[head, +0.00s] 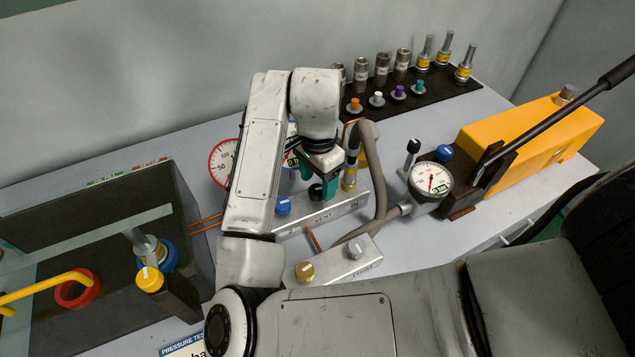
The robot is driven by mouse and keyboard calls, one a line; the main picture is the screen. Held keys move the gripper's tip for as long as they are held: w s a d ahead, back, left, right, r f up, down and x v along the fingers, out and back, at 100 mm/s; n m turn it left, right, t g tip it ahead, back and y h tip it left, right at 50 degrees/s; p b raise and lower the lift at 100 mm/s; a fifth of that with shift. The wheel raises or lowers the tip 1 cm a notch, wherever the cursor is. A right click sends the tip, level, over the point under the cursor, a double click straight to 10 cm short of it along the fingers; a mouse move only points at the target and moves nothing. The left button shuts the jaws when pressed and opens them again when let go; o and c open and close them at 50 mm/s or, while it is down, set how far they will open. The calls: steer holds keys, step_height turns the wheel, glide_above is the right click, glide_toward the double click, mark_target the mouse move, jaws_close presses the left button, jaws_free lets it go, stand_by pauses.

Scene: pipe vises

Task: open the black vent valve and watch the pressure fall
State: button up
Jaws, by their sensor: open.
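The silver valve block (342,206), marked with what reads as VENT, stands mid-bench. A black knob (316,191) sits on its top, partly hidden by my gripper. My gripper (319,183) has teal fingers, is open and points down at the black knob, with the fingers beside it. I cannot tell whether they touch it. A blue knob (282,206) is on the same block, to the left. A red-rimmed gauge (222,163) behind my arm is partly hidden. A second round gauge (431,181) with a red needle and small green display is at the right.
A grey block (333,262) with gold and silver knobs lies in front. A grey hose (378,160) loops right of the valve block. A yellow pump (540,135) with a black lever stands right, a dark shielded box (100,250) left, a fittings tray (440,92) behind.

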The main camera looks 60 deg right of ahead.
mark_target(318, 188)
step_height(318, 188, up, 9)
steer(key=p, duration=0.1)
stand_by(0.9)
